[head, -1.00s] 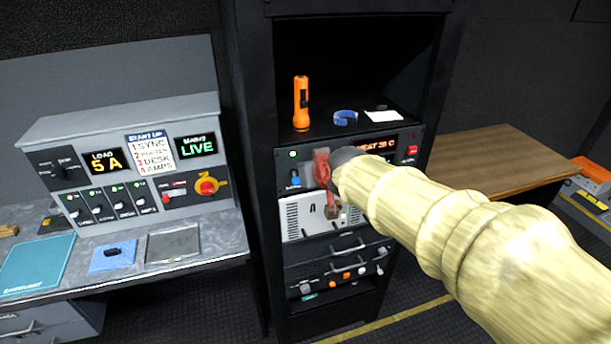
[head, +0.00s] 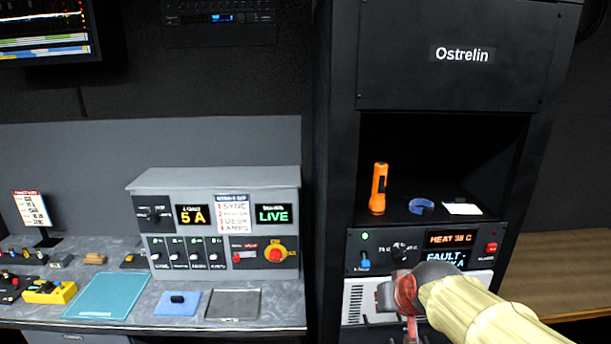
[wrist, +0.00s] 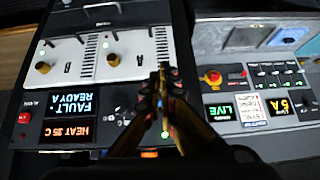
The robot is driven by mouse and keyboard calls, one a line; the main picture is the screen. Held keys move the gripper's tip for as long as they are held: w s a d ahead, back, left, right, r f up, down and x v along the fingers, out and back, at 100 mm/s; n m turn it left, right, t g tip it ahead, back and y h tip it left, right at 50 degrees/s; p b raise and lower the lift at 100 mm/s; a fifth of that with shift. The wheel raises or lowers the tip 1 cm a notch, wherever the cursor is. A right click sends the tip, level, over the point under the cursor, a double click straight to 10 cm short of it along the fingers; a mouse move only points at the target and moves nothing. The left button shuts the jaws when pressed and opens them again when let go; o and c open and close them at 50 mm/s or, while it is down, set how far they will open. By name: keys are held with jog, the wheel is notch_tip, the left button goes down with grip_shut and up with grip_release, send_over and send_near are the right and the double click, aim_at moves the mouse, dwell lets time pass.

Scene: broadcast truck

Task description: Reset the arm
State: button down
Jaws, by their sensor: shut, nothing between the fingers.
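My gripper (head: 408,305) is in front of the rack at the lower right of the head view, with my pale yellow arm reaching in from the bottom right. In the wrist view my gripper (wrist: 163,72) has its fingers together at the tips and holds nothing. Behind it is the rack panel (head: 480,262), with screens reading HEAT 35 C and FAULT READY A. The gripper hides part of the white unit (head: 480,288) below that panel. I cannot tell whether the gripper touches anything.
Left is a desk with a grey power console (head: 215,180), a teal mat (head: 108,296) and a blue pad (head: 178,303). A wooden table (head: 570,255) stands right.

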jog(key=s+f+g+b, duration=0.2)
jog(key=s+f+b, duration=0.1)
jog(key=s, duration=2)
jog(key=shift+s+a+f, duration=0.3)
jog(key=shift+f, duration=0.15)
